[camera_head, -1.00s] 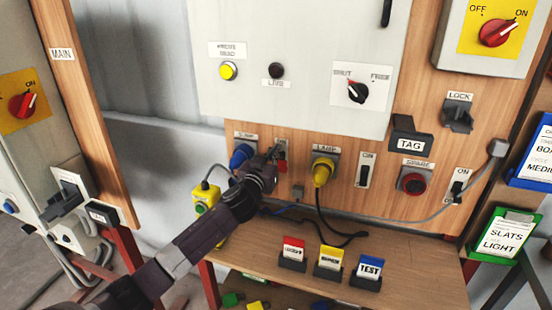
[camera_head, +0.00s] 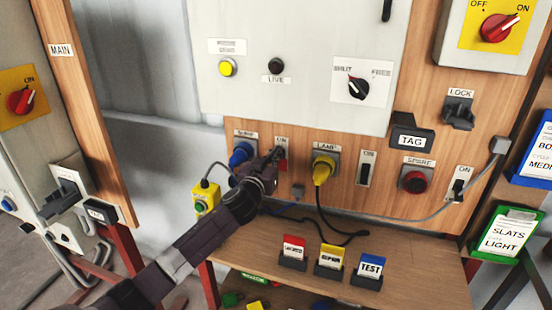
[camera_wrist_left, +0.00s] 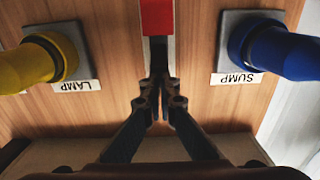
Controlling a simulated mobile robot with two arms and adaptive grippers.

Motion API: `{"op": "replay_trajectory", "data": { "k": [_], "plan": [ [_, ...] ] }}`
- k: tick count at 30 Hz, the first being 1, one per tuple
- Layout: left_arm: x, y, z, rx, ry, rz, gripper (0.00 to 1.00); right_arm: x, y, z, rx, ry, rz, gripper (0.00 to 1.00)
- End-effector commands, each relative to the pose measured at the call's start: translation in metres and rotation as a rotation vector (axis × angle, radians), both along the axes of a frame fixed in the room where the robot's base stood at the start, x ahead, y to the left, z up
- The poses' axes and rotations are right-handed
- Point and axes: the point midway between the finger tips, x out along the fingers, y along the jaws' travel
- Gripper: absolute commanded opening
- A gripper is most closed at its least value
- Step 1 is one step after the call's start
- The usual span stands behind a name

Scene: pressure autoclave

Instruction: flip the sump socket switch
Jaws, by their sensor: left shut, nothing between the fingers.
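The sump socket switch (camera_head: 283,166) is a narrow plate with a red part, under an ON label on the wooden panel. It stands between the blue sump plug (camera_head: 240,154) and the yellow lamp plug (camera_head: 322,170). My left gripper (camera_head: 275,156) is at the switch, fingers shut and empty, hiding part of it. In the left wrist view, which is upside down, the red part of the switch (camera_wrist_left: 158,18) is at top centre. The shut fingertips (camera_wrist_left: 159,82) overlap the plate's dark end; I cannot tell if they touch it. My right gripper is not in view.
A second ON switch (camera_head: 365,172) and a red spare socket (camera_head: 414,181) are to the right. A yellow box (camera_head: 205,198) hangs at left. Below, a wooden shelf (camera_head: 400,285) holds several tag cards. A dark cable loops under the lamp plug.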

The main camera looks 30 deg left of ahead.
Motion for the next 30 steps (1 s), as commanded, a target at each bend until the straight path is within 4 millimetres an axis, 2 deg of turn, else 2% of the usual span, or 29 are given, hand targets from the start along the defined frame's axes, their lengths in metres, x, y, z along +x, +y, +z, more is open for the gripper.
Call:
{"op": "replay_trajectory", "data": {
  "k": [22, 30],
  "plan": [
    [0.000, 0.000, -0.026, -0.001, 0.002, 0.000, 0.00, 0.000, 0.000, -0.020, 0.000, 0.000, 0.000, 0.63],
    [-0.007, -0.002, -0.019, -0.002, 0.003, 0.000, 0.00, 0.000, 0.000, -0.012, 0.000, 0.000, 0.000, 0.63]
  ]
}}
